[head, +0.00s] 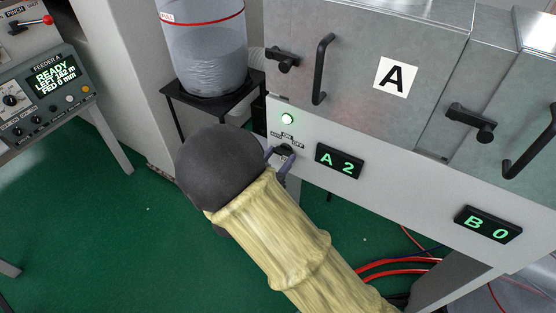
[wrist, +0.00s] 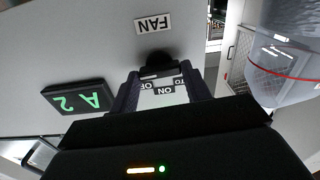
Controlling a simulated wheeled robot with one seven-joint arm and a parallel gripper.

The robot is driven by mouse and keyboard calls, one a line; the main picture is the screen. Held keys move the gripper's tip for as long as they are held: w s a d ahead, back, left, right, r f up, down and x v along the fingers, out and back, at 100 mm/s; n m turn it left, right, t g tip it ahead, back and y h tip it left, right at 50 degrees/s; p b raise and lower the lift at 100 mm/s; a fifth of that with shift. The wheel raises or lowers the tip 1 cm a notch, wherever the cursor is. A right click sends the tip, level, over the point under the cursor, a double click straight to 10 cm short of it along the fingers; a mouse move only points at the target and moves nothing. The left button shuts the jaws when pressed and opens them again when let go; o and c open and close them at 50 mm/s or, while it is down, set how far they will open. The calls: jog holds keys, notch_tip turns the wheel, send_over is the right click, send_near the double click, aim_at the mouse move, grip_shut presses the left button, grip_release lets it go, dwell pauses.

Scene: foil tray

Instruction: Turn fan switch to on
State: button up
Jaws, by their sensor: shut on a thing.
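Which label the knob points at I cannot tell.
A display reading A 2 (head: 339,161) is just right of the switch. A grey door marked A (head: 365,65) with black handle and latch is above. A clear hopper (head: 205,50) stands at upper left. A feeder console (head: 45,95) is far left. Green floor is open below.

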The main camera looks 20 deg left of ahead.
jog(key=shift+m, duration=0.4)
jog(key=o, duration=1)
jog(key=shift+s, duration=0.15)
jog(key=p+v, duration=0.1)
jog(key=v, duration=1.6)
jog(key=shift+s+a, duration=0.1)
